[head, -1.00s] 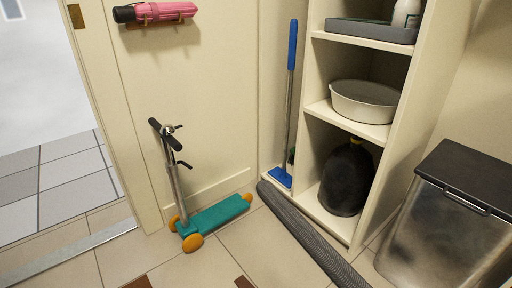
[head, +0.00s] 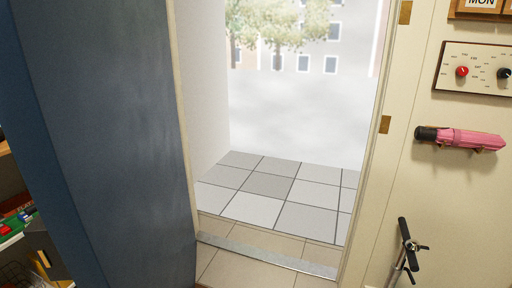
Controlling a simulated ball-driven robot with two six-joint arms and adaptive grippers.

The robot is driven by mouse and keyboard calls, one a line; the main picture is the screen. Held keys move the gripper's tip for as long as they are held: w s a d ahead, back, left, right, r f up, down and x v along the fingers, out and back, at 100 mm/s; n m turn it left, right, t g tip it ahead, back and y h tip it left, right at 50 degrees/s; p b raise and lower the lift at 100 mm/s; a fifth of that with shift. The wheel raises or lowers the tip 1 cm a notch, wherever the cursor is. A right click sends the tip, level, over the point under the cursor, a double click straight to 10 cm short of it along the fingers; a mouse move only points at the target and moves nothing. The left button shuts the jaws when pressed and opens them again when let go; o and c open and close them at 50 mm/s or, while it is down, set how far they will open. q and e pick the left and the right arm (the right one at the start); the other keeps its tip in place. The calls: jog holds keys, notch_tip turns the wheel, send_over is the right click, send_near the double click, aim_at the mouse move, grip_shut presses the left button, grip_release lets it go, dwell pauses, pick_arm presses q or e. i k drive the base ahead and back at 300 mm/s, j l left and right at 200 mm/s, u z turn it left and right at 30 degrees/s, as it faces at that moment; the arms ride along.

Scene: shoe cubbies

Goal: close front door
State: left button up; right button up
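The doorway stands open in the middle of the head view, with a metal threshold strip (head: 265,257) across its floor. A tall dark blue panel (head: 115,140), which looks like the front door, stands swung inward at the left of the opening. Its lighter blue edge is toward the left. Its lower end is out of view, and I cannot make out a handle for sure. Brass plates (head: 384,124) sit on the right door frame. Neither of my grippers is in view.
Outside lie grey floor tiles (head: 265,185). On the right wall hang a pink umbrella (head: 470,139) and a panel with knobs (head: 480,70). A scooter (head: 405,250) stands below, partly cut off. Red and green items (head: 15,222) sit at the lower left beyond the panel.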

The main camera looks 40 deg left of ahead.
aim_at(90, 123)
jog(key=j+u, duration=0.15)
jog(key=u, duration=1)
jog(key=j, duration=2.1)
jog(key=j+z, duration=0.1)
jog(key=z, duration=0.3)
jog(key=k+j+z, duration=0.1)
jog(key=z, duration=0.7)
jog(key=k+j+z, duration=0.1)
jog(key=z, duration=0.3)
jog(key=k, duration=0.15)
